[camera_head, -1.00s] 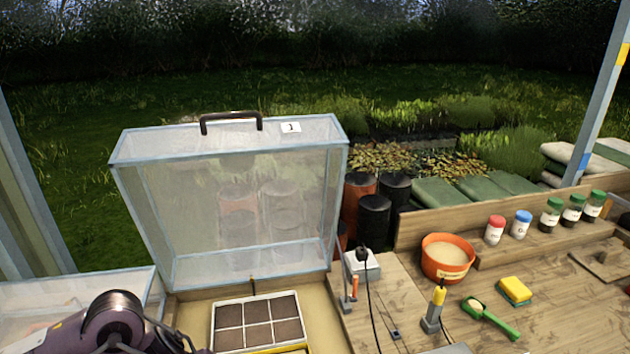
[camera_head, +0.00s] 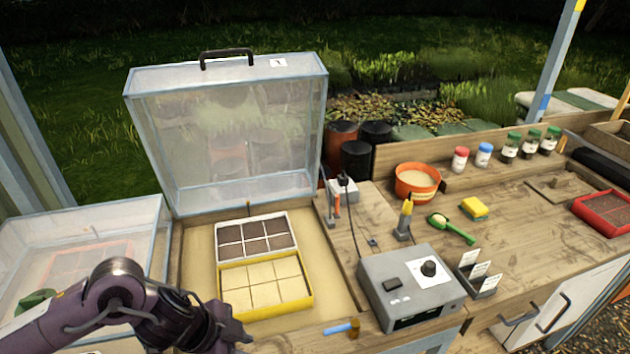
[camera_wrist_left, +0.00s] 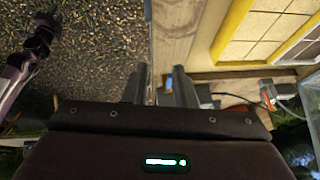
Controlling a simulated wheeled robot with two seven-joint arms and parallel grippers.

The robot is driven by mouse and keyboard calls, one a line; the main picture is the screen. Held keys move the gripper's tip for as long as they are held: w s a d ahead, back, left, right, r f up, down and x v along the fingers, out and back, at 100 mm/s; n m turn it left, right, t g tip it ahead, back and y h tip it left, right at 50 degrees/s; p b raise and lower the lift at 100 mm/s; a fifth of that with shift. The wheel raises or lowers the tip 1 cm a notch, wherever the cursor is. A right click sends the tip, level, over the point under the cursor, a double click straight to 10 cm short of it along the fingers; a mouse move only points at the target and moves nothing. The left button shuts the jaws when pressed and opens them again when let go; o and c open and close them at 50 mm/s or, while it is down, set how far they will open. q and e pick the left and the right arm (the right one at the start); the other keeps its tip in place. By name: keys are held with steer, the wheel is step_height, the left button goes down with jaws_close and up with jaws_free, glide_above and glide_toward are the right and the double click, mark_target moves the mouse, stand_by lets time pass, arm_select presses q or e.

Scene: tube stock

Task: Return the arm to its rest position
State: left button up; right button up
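My left arm (camera_head: 120,290) comes in at the lower left in the head view, and its dark wrist end (camera_head: 225,332) is at the bottom edge, in front of the yellow tray. The left fingertips are hard to make out there. In the left wrist view my left gripper (camera_wrist_left: 160,84) shows two grey fingers apart with nothing held between them. It is beside the wooden bench edge (camera_wrist_left: 176,35). Another dark arm of mine (camera_wrist_left: 25,65) shows at the left of the wrist view; its fingers are unclear.
An open clear-lidded case (camera_head: 235,140) holds a brown-celled tray (camera_head: 217,241) and a yellow tray (camera_head: 309,290). A blue-handled tool (camera_head: 338,329) lies at the bench front. A grey control box (camera_head: 410,285) stands right of it. A clear bin (camera_head: 150,225) is at left.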

arm_select(q)
steer(key=w+d+r+n+t+h, duration=0.15)
steer(key=d+r+t, duration=0.3)
steer(key=d, duration=0.65)
steer(key=a+n+t+y, duration=0.1)
steer(key=a+n+y, duration=0.3)
steer(key=a+n, duration=0.4)
steer(key=s+a+f+n+g+y, duration=0.35)
steer(key=s+a+f+g, duration=0.2)
steer(key=s+a, duration=0.4)
step_height(320, 180, down, 30)
steer(key=s+h+b, duration=0.1)
steer(key=b, duration=0.1)
steer(key=s+a+f+g+b, duration=0.1)
steer(key=s+a+f, duration=0.2)
steer(key=s+f, duration=1.7)
step_height(320, 180, down, 2)
steer(key=shift+s+a+f+g, duration=0.2)
steer(key=shift+s+g, duration=0.2)
arm_select(e)
steer(key=f, duration=0.3)
steer(key=shift+s+d+f, duration=0.15)
steer(key=shift+s+f, duration=0.05)
steer(key=shift+f, duration=0.1)
